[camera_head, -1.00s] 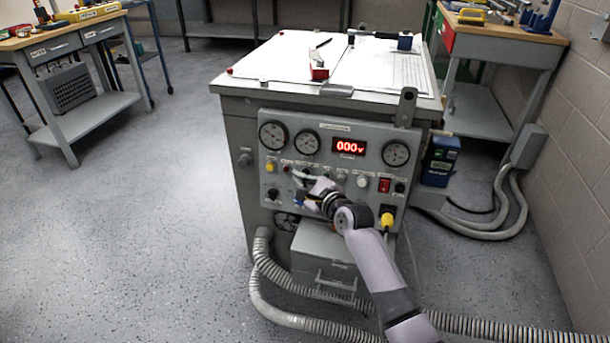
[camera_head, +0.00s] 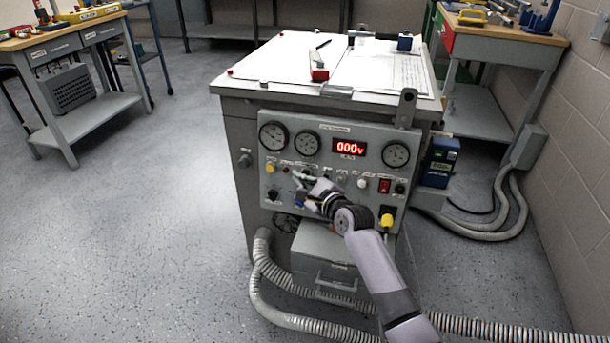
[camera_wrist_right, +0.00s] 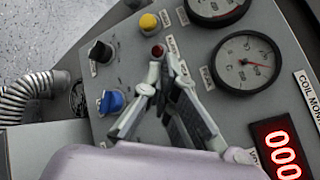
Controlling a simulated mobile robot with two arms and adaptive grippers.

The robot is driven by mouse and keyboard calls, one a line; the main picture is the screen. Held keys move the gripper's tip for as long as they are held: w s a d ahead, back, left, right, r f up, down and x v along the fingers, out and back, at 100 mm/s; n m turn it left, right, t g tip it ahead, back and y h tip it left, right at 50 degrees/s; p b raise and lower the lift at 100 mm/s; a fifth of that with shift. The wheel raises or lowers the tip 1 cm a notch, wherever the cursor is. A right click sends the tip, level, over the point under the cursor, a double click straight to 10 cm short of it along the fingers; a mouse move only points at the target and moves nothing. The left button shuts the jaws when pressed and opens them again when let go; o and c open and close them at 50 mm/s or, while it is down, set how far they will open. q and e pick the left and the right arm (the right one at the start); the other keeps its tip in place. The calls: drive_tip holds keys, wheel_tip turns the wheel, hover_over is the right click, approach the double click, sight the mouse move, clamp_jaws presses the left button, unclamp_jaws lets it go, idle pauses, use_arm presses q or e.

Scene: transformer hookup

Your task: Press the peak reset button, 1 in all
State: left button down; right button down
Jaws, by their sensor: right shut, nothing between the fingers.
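The grey control panel (camera_head: 335,172) on the front of the bench carries gauges, buttons and knobs. I cannot read which label says peak reset. A dark red button (camera_wrist_right: 158,50) lies just beyond my right gripper's fingertips in the wrist view. A yellow button (camera_wrist_right: 148,22) sits beside it; it also shows in the head view (camera_head: 271,167). My right gripper (camera_wrist_right: 160,74) is shut and empty, close to the panel, at its left half in the head view (camera_head: 298,177). I cannot tell whether the tips touch the red button. My left gripper is not in view.
A black knob (camera_wrist_right: 101,52) and a blue knob (camera_wrist_right: 111,101) stand close to the fingers. A red display (camera_head: 349,147) reads 000. A grey box (camera_head: 325,262) and corrugated hoses (camera_head: 280,292) are below the panel.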

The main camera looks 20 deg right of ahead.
drive_tip(key=shift+w+d, duration=0.1)
drive_tip(key=shift+w, duration=0.05)
drive_tip(key=shift+w+d+f, duration=0.1)
drive_tip(key=shift+w+d, duration=0.05)
drive_tip(key=shift+w, duration=0.1)
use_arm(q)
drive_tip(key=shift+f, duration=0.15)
use_arm(e)
drive_tip(key=shift+w+d, duration=0.25)
drive_tip(key=shift+w, duration=0.1)
idle(0.8)
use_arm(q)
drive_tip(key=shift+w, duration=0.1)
use_arm(e)
drive_tip(key=shift+s+a, duration=0.1)
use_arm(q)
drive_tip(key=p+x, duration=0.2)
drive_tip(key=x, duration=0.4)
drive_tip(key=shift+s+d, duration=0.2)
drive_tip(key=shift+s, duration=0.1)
use_arm(e)
drive_tip(key=shift+s+a, duration=0.4)
drive_tip(key=shift+s, duration=0.25)
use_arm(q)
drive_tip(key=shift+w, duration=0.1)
